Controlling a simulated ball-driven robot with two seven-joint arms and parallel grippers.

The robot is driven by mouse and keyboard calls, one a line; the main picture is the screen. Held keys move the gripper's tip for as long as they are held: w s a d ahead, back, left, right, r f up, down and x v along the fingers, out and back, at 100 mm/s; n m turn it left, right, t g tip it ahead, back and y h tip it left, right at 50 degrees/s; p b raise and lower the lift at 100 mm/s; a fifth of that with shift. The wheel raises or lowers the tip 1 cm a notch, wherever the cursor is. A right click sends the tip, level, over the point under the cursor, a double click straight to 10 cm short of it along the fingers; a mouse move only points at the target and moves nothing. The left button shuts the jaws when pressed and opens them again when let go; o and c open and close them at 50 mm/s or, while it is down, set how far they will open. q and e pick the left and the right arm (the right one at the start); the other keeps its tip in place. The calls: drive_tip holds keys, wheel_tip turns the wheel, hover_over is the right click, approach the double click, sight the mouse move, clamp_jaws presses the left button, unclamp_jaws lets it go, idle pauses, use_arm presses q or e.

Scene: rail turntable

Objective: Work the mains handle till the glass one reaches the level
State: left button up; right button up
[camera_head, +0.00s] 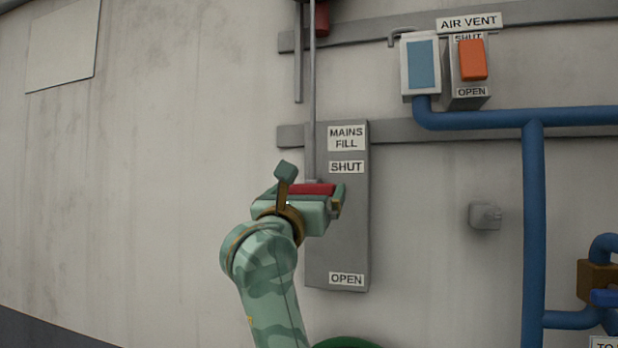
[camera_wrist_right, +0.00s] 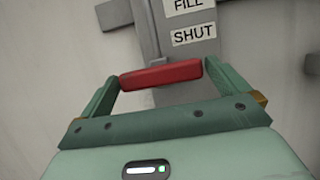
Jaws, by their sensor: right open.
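The mains handle is a red bar (camera_head: 312,189) on the grey mains fill panel (camera_head: 350,225), a little below the SHUT label (camera_head: 346,167) and well above the OPEN label (camera_head: 346,279). My right gripper (camera_head: 309,190) is at the handle, its two fingers apart at either end of the bar. In the right wrist view the red bar (camera_wrist_right: 161,75) lies across between the open fingertips (camera_wrist_right: 157,84). I cannot tell whether the fingers touch it. A blue-windowed gauge glass (camera_head: 423,65) is at the upper right. My left gripper is not in view.
An orange air vent handle (camera_head: 473,60) sits right of the gauge, near its SHUT label. Blue pipes (camera_head: 534,220) run along the right side. A small grey box (camera_head: 485,216) is on the wall.

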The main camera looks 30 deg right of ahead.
drive_tip(key=shift+x, duration=1.1)
drive_tip(key=shift+c, duration=0.3)
drive_tip(key=shift+f, duration=0.1)
drive_tip(key=c, duration=1)
wheel_tip(320, 180, down, 3)
drive_tip(key=shift+f+b, duration=0.2)
drive_tip(key=shift+b, duration=0.75)
drive_tip(key=shift+c, duration=0.2)
drive_tip(key=o, duration=1.1)
drive_tip(key=shift+a, duration=0.1)
